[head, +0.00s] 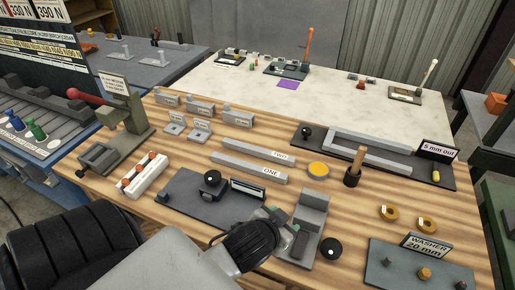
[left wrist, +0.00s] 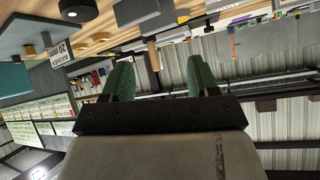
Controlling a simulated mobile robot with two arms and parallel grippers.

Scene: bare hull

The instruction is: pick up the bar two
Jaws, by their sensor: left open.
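Bar two (head: 250,149) is a long grey bar with a white "TWO" label near its right end. It lies flat on the wooden bench in the head view, just behind the similar bar one (head: 240,166). My left gripper (head: 284,224) is in front of both bars and to their right, above the bench beside a grey stepped block (head: 311,212). It is apart from bar two. In the left wrist view its green fingers (left wrist: 160,78) are spread with nothing between them. I cannot make out bar two there. My right gripper is not in view.
A yellow disc (head: 318,170) and a wooden-handled tool (head: 355,165) stand right of the bars. A dark plate with a black knob (head: 212,180) lies in front of them. Small labelled grey blocks (head: 200,108) sit behind. A grey frame (head: 365,150) lies at back right.

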